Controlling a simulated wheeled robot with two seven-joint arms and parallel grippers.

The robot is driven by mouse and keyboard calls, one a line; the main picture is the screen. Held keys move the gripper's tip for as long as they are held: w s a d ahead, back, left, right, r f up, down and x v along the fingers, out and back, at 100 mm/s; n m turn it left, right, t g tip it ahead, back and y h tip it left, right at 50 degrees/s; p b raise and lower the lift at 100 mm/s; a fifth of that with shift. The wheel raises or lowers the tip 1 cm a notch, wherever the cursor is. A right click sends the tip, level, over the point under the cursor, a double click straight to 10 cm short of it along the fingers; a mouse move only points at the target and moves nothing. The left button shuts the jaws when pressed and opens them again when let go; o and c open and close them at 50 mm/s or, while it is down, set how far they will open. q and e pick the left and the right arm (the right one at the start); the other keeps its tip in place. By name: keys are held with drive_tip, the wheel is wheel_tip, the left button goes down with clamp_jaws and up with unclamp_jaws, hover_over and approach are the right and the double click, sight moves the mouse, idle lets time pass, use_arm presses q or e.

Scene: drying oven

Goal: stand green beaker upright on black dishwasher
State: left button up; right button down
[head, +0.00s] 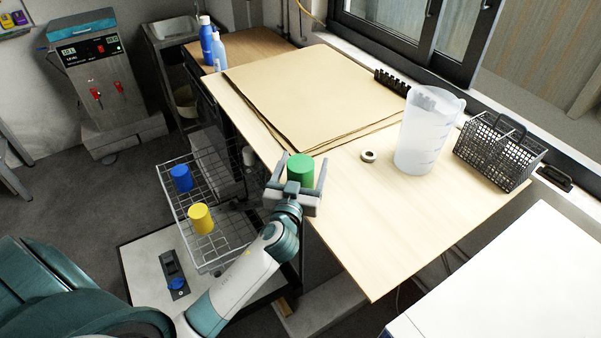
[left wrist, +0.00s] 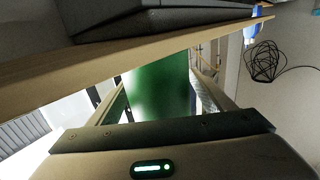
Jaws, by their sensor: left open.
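The green beaker (head: 300,168) shows upright in the head view, at the table's near left edge. My left gripper (head: 299,177) is open, with its fingers on either side of the beaker. In the left wrist view the green beaker (left wrist: 162,85) fills much of the space between the fingers. I cannot tell whether the fingers touch it, or what its base rests on. A black wire basket (head: 497,155) stands on the table's right side; I cannot tell whether it is the black dishwasher. My right gripper is not in view.
The wooden table (head: 400,225) is clear at the front. A wire rack (head: 222,255) left of the table holds a blue beaker (head: 182,178) and a yellow beaker (head: 200,218).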

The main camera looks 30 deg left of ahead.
use_arm(q)
drive_tip(key=c, duration=1.2)
drive_tip(key=shift+r, duration=0.15)
drive_tip(key=shift+r, duration=0.6)
wheel_tip(320, 180, up, 2)
drive_tip(key=shift+r+b, duration=0.25)
drive_tip(key=shift+b, duration=0.1)
drive_tip(key=s+d+r+b, duration=0.2)
drive_tip(key=d+r, duration=0.5)
drive_tip(key=d, duration=0.4)
drive_tip(key=shift+d+b, duration=0.25)
drive_tip(key=shift+b, duration=0.2)
